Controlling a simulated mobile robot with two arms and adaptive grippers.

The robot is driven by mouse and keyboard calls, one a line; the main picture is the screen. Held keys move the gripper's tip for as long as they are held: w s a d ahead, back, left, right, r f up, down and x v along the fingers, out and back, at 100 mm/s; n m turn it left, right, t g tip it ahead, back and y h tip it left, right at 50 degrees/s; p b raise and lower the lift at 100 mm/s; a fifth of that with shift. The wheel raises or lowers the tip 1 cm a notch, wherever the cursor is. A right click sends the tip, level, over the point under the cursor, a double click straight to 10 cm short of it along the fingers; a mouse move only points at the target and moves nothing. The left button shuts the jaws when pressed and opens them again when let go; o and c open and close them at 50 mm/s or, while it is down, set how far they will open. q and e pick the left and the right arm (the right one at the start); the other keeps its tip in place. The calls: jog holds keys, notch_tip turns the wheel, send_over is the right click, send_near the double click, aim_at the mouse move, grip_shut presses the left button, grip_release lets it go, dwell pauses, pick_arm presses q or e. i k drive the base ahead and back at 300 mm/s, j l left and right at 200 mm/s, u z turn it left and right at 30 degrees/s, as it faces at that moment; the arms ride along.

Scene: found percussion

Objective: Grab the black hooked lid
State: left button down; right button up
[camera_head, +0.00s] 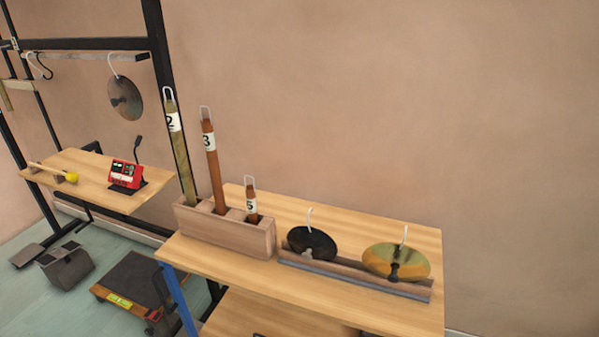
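The black hooked lid (311,244) is a dark round disc with a pale hook loop rising from its top. It leans in a long wooden rack (350,277) on the wooden table (425,242). A yellow-gold lid (393,262) with a dark knob and a similar pale hook stands to its right in the same rack. Neither of my grippers shows in the head view.
A wooden block holder (238,236) with several numbered tubes stands left of the lids. A black frame (160,100) at the left carries a hanging dark disc (125,98). A small shelf (88,178) holds a red device (126,174) and a yellow-headed mallet (70,177). A low trolley (135,278) is on the floor.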

aim_at(311, 242)
jog(key=i+j+z, duration=0.1)
jog(key=z, duration=0.7)
jog(key=j+z, duration=0.5)
jog(key=j, duration=0.35)
jog(key=j+z, duration=0.5)
jog(key=j, duration=0.35)
